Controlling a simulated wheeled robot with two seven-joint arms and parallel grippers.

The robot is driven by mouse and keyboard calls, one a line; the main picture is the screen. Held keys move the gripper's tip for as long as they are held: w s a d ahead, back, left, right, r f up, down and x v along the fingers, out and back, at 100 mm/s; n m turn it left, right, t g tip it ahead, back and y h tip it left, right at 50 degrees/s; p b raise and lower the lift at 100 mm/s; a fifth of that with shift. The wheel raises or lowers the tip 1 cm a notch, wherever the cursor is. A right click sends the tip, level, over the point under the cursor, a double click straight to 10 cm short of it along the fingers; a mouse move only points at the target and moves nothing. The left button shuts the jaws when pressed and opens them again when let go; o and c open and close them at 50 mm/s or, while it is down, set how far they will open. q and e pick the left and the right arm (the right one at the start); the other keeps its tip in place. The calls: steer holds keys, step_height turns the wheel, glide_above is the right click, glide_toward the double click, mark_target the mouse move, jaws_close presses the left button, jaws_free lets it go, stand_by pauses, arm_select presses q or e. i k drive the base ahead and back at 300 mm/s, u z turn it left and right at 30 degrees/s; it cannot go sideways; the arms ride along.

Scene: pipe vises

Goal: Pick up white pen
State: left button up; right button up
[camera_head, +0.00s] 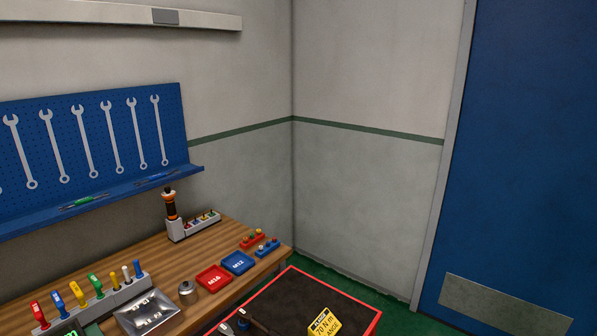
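No clearly identifiable white pen shows. A small whitish upright item (126,274) stands in the grey rack (128,291) on the workbench, but it is too small to tell whether it is a pen. A green pen-like item (82,202) and a blue pen-like item (155,178) lie on the ledge of the blue pegboard. Neither of my grippers is in view.
The wooden workbench (212,248) bears a red tray (213,279), a blue tray (238,263), a metal tin (188,290) and a silver tray (147,314). A blue door (530,150) stands right.

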mark_target(129, 281)
steer(key=u, duration=1.25)
steer(key=k, duration=0.5)
steer(key=u, duration=1.25)
steer(key=i, duration=1.4)
steer(key=z, duration=0.9)
